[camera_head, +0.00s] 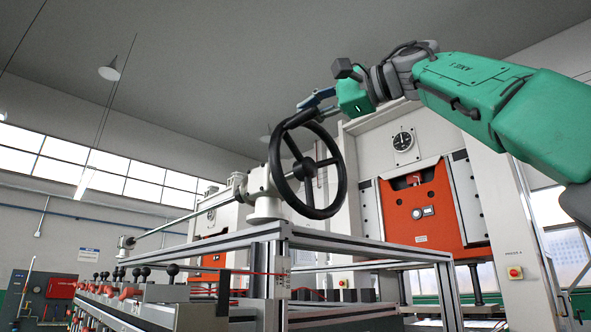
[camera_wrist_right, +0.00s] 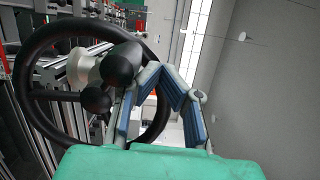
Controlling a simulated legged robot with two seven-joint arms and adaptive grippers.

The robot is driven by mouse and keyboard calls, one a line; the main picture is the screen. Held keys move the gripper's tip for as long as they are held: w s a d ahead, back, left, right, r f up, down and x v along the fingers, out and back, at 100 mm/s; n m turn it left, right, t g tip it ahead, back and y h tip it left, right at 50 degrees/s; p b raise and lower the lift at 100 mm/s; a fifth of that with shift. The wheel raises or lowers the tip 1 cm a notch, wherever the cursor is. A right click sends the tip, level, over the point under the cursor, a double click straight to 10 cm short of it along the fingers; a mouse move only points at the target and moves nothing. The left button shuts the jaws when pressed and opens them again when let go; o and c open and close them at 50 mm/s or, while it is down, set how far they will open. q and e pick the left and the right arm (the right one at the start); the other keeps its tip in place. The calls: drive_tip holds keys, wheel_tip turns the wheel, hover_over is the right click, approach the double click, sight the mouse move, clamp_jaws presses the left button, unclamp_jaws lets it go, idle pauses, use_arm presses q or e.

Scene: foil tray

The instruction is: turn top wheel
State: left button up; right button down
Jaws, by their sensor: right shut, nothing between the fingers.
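The top wheel is a black handwheel with spokes (camera_head: 304,168), standing upright on a grey mount above the metal frame. Its rim (camera_wrist_right: 22,75) fills the left of the right wrist view, with its dark hub knob in front of the spokes. My right gripper (camera_head: 308,108) reaches in from the upper right and is at the top of the rim in the head view. In the right wrist view its blue-padded fingers (camera_wrist_right: 162,72) meet at the tips with nothing between them, beside the rim. Whether they touch the rim, I cannot tell. My left gripper is out of view.
A long shaft (camera_head: 190,218) runs from the wheel's mount to the left. The aluminium frame (camera_head: 370,248) lies below the wheel. A white press with an orange panel (camera_head: 420,228) stands behind. Several black-knobbed levers (camera_head: 172,270) line the lower left. Space above the wheel's left is free.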

drive_tip(key=shift+s+a+f+n, duration=0.2)
drive_tip(key=shift+a+n, duration=0.1)
drive_tip(key=shift+a, duration=0.2)
drive_tip(key=shift+s+a+f+n, duration=0.1)
drive_tip(key=shift+a+f+n, duration=0.15)
drive_tip(key=shift+a, duration=0.25)
drive_tip(key=shift+d, duration=0.4)
